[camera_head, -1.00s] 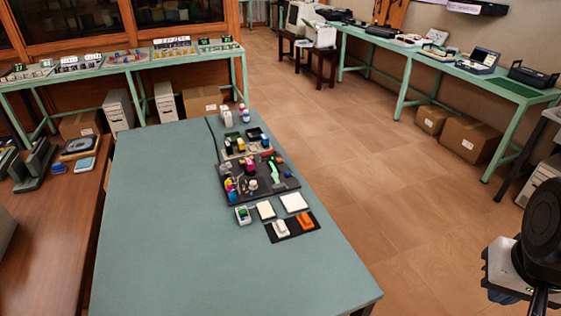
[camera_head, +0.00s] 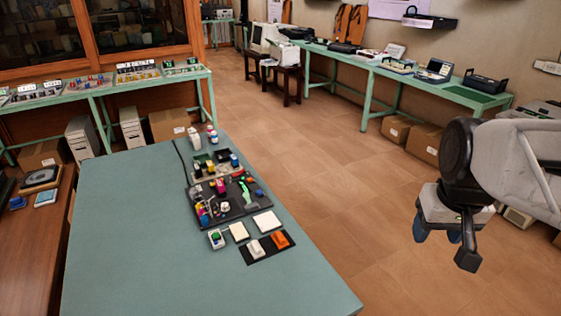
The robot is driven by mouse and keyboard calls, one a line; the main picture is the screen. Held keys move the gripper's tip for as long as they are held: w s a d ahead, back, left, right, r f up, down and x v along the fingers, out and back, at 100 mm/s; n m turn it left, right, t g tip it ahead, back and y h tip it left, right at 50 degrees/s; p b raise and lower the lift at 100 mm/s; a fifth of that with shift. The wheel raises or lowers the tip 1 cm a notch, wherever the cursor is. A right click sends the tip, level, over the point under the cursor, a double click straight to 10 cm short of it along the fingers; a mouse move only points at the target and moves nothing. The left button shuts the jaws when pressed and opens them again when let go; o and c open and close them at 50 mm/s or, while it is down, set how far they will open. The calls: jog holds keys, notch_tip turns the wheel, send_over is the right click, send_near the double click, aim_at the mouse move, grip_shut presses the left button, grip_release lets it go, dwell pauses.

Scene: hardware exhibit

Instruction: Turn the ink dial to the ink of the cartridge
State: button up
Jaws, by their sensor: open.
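The ink station, a dark board (camera_head: 240,208) with several small coloured parts, lies on the right part of the green-topped table (camera_head: 125,235). Yellow, magenta and blue pieces (camera_head: 203,213) stand at the board's left edge, and a bright green part (camera_head: 245,193) is near its middle. I cannot tell which part is the ink dial or which is the cartridge at this size. My gripper (camera_head: 450,245) is at the right, over the floor, well apart from the table. It points down, open and empty.
A small device with a green top (camera_head: 216,239), white pads (camera_head: 266,222) and a black mat (camera_head: 258,250) with a white and an orange block lie in front of the board. A tray of coloured items (camera_head: 216,165) lies behind it. The table's left part is clear.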

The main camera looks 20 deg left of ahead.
jog(key=w+a+n, duration=0.4)
jog(key=w+a, duration=0.7)
jog(key=w, duration=0.2)
jog(key=n+g, duration=0.3)
jog(key=n, duration=0.6)
send_over(225, 204)
jog(key=f, duration=2.3)
jog(key=shift+w+d+f, duration=0.1)
jog(key=shift+w+f, duration=0.15)
jog(key=shift+f, duration=0.15)
jog(key=shift+a+f, duration=0.15)
jog(key=shift+a, duration=0.05)
jog(key=shift+s+f, duration=0.2)
jog(key=shift+f, duration=3.7)
jog(key=shift+c, duration=0.5)
